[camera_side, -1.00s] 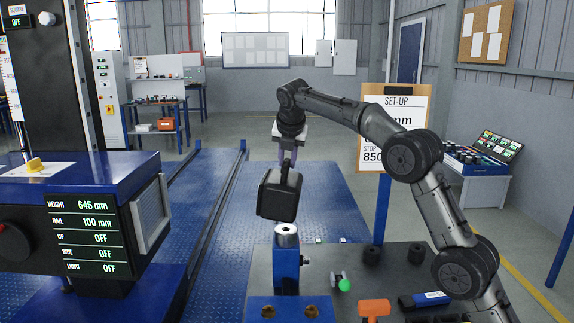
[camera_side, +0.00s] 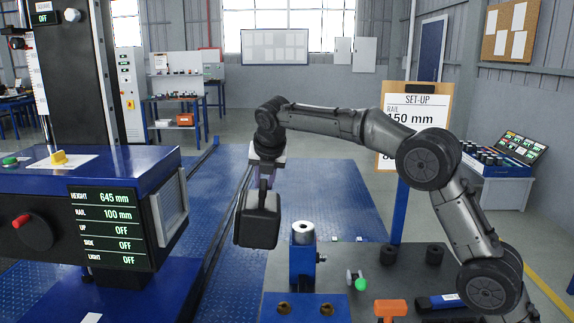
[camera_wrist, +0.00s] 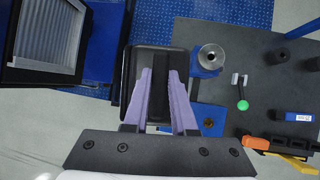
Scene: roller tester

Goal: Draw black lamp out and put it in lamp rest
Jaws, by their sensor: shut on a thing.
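The black lamp (camera_side: 257,221), a boxy housing with a handle on top, hangs from my gripper (camera_side: 265,180) in the side view. In the wrist view the purple fingers of my gripper (camera_wrist: 160,80) are shut on its handle, over the dark housing (camera_wrist: 160,57). The lamp is clear of the blue post (camera_side: 302,262) with a round metal top, to the left of it. The post also shows in the wrist view (camera_wrist: 209,60), right beside the lamp, its top empty. I cannot tell which fixture is the lamp rest.
The blue tester head (camera_side: 90,215) with a display and a ribbed lens stands at left. The dark bench (camera_side: 390,258) holds a green-knobbed clamp (camera_side: 359,284), an orange hammer (camera_side: 390,308), a blue-black tool (camera_side: 438,301) and black rings (camera_side: 434,254). A set-up board stands behind.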

